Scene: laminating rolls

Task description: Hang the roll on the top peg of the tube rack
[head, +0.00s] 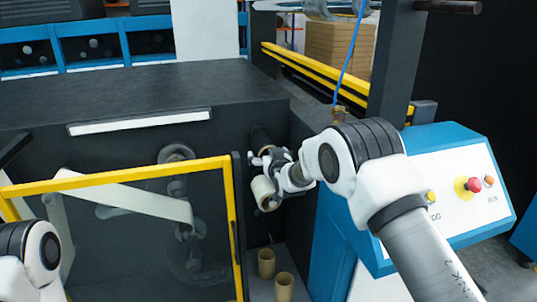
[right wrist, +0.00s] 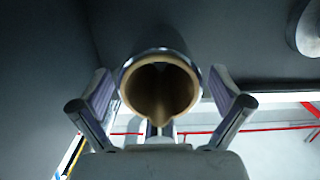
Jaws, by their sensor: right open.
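My right gripper (head: 262,160) reaches into the dark recess at the side of the machine. In the right wrist view its two fingers are spread, one on each side of a dark roll (right wrist: 157,42) with a tan cardboard core; no contact shows. The roll's open end faces the camera. The pegs are hidden or too dark to make out. My left gripper is outside the picture.
Two tan tubes (head: 266,262) stand upright on the recess floor. A yellow-framed guard (head: 235,200) with a white web behind it closes in the left. A blue control box (head: 450,190) with a red button stands right, close to my right arm.

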